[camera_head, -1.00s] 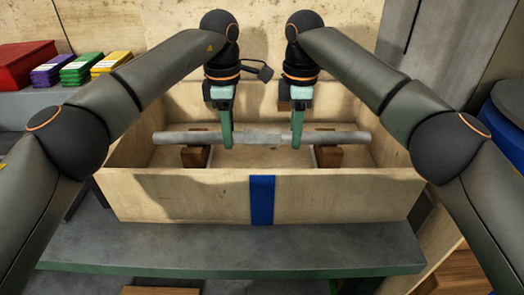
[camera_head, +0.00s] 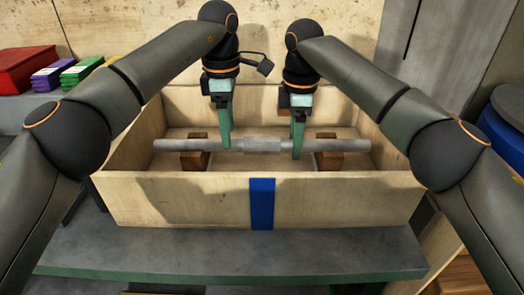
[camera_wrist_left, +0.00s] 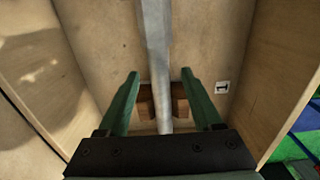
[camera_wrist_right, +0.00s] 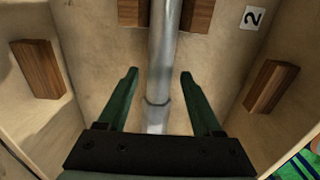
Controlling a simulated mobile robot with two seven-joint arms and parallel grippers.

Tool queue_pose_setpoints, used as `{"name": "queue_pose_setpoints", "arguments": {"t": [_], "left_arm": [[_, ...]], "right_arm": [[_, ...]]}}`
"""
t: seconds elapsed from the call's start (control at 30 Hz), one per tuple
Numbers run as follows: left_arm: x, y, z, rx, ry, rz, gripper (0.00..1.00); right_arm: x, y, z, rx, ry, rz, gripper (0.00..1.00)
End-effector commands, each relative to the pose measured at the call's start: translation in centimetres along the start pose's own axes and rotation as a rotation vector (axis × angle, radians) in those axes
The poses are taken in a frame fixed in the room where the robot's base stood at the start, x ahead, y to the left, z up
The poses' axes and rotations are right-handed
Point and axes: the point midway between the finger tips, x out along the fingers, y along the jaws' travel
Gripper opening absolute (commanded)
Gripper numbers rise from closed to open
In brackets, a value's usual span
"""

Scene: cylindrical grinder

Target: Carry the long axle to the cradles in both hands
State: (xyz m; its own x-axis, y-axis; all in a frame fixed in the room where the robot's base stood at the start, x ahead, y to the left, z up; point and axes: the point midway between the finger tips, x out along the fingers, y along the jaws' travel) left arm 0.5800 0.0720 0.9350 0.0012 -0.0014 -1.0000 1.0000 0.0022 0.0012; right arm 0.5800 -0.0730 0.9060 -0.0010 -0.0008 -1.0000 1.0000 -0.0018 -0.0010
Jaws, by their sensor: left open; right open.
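The long grey axle (camera_head: 262,145) lies level inside a wooden crate (camera_head: 165,195). It appears to rest on two brown wooden cradles, the left (camera_head: 194,158) and the right (camera_head: 328,160). My left gripper (camera_head: 226,143) is open around the axle, left of its thicker middle. In the left wrist view the axle (camera_wrist_left: 156,40) runs between the open fingers, with a cradle (camera_wrist_left: 146,103) below. My right gripper (camera_head: 297,152) is open around the axle, right of the middle. In the right wrist view the axle (camera_wrist_right: 162,60) passes between the fingers.
The crate walls stand close around both grippers. Labels 1 (camera_wrist_left: 222,87) and 2 (camera_wrist_right: 253,18) mark the crate floor. Wooden blocks (camera_wrist_right: 38,68) sit at the walls. A grey bench (camera_head: 230,250) is in front. Red, purple and green boxes (camera_head: 80,70) stand at left.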

Motion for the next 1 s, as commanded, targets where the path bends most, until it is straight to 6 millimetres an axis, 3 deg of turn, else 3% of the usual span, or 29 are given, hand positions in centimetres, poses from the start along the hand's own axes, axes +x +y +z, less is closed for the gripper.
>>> {"name": "queue_pose_setpoints", "arguments": {"t": [0.1,0.47,0.8,1.0], "left_arm": [[-2.4,0.0,0.1,-0.002,0.0,0.003,0.67],[-4.6,0.0,0.0,0.0,0.001,0.001,0.67],[-4.7,0.0,0.0,0.0,0.0,0.0,0.67],[-4.6,0.0,0.0,0.0,0.0,0.0,0.67]], "right_arm": [[0.0,0.0,0.0,0.0,0.0,0.0,0.67],[-0.2,0.0,0.0,0.0,0.0,0.001,0.67],[-5.3,0.0,-0.1,0.0,0.001,0.002,0.67],[-6.9,0.0,0.0,0.001,0.0,0.001,0.67]]}}
